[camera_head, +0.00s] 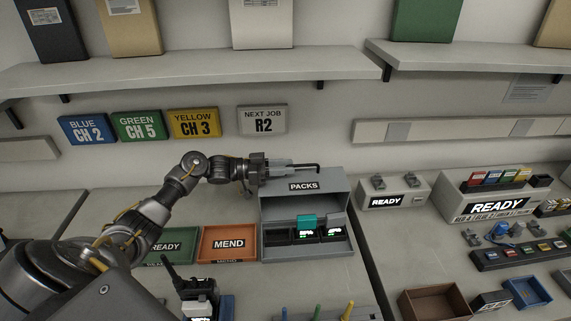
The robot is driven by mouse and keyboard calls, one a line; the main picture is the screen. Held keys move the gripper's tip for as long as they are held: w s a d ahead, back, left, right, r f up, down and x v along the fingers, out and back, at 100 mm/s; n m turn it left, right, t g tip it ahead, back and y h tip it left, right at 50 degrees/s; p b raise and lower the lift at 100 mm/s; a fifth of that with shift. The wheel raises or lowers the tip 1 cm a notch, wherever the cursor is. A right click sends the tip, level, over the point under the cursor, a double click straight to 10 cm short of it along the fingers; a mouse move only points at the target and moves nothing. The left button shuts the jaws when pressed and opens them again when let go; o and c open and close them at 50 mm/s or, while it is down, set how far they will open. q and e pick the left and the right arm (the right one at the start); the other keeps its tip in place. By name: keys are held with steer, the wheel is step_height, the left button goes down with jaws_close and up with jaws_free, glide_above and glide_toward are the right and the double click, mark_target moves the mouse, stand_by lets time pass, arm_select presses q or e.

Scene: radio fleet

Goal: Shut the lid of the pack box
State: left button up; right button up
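The pack box (264,229) is a grey box labelled PACKS, standing at the middle of the bench. Its front is open under the labelled upper panel (333,184), which looks like the raised lid. Inside sit several dark packs (279,237) with lit displays, and a teal block (306,221) stands among them. A thin black bar (307,166) runs along the top of the box. My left gripper (288,169) reaches in from the left at the box's top edge, beside this bar. Whether its fingers hold the bar is unclear. My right gripper is out of view.
A green READY tray (170,256) and an orange MEND tray (228,257) lie left of the box. A handheld radio (198,287) stands in front. A grey READY unit (394,191) is to the right. A shelf (200,70) hangs above.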

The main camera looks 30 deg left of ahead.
arm_select(q)
steer(key=shift+w+d, duration=0.2)
steer(key=shift+d, duration=0.05)
jaws_close()
stand_by(0.3)
